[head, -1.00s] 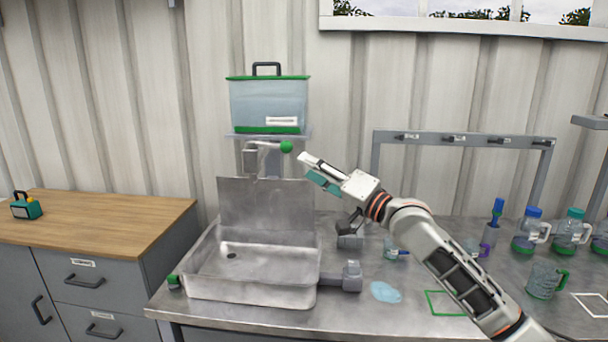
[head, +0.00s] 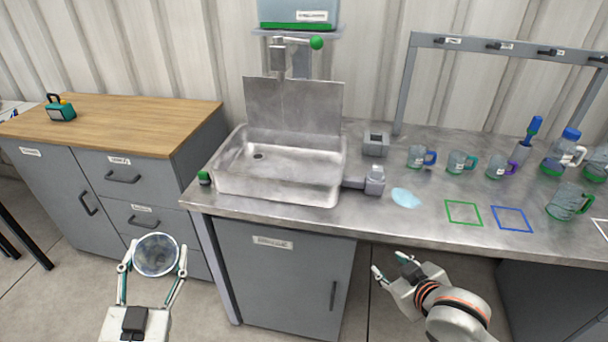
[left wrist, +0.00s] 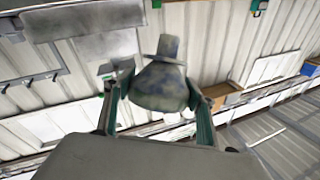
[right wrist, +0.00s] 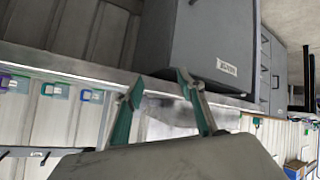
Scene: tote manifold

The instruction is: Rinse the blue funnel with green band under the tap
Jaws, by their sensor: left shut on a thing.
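My left gripper (head: 153,262) is shut on a funnel (head: 156,254) in front of the drawers, left of and lower than the sink. The funnel's wide mouth faces the head camera. It is grey-blue with brownish smears, and I cannot make out a green band. The left wrist view shows its bell (left wrist: 158,88) between the fingers. The tap (head: 279,62) stands behind the sink (head: 315,187), with a green-knobbed lever (head: 316,43) pointing right. I cannot tell whether water runs. My right gripper (head: 389,263) is open and empty in front of the counter; its parted fingers (right wrist: 158,80) show in the right wrist view.
A clear tank (head: 297,14) sits above the tap. A blue puddle (head: 406,198), a grey holder (head: 375,143) and a green outlined square (head: 463,212) are right of the sink. Several mugs and jugs stand further right. The wooden top (head: 140,120) at left is mostly clear.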

